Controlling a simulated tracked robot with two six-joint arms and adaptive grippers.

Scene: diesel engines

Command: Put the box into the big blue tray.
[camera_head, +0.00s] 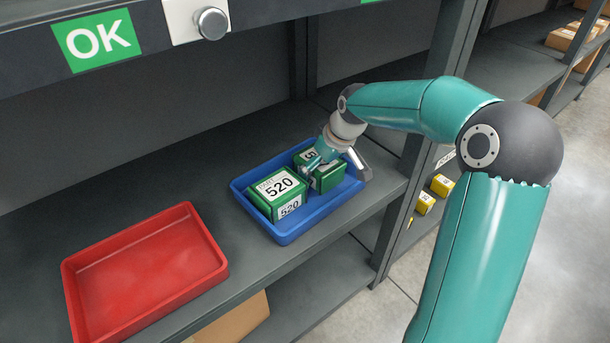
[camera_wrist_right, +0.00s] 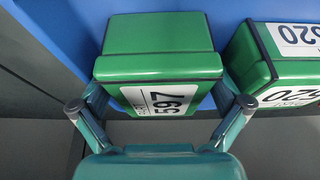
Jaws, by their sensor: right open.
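The blue tray (camera_head: 288,237) is on the shelf and holds two green boxes. The green box marked 597 (camera_wrist_right: 160,62) is in the tray's right part; in the head view it shows partly behind my gripper (camera_head: 326,180). The green box marked 520 (camera_head: 277,193) sits left of it in the tray; it also shows at the right edge of the wrist view (camera_wrist_right: 285,58). My right gripper (camera_head: 338,164) is open, with a finger on either side of the 597 box's near end. Finger contact cannot be told. My left gripper is not in view.
An empty red tray (camera_head: 145,268) stands on the same shelf to the left. A shelf upright (camera_head: 405,190) is close to the right of the blue tray. An upper shelf beam with an OK sign (camera_head: 97,41) runs above. Small yellow boxes (camera_head: 441,186) are beyond the upright.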

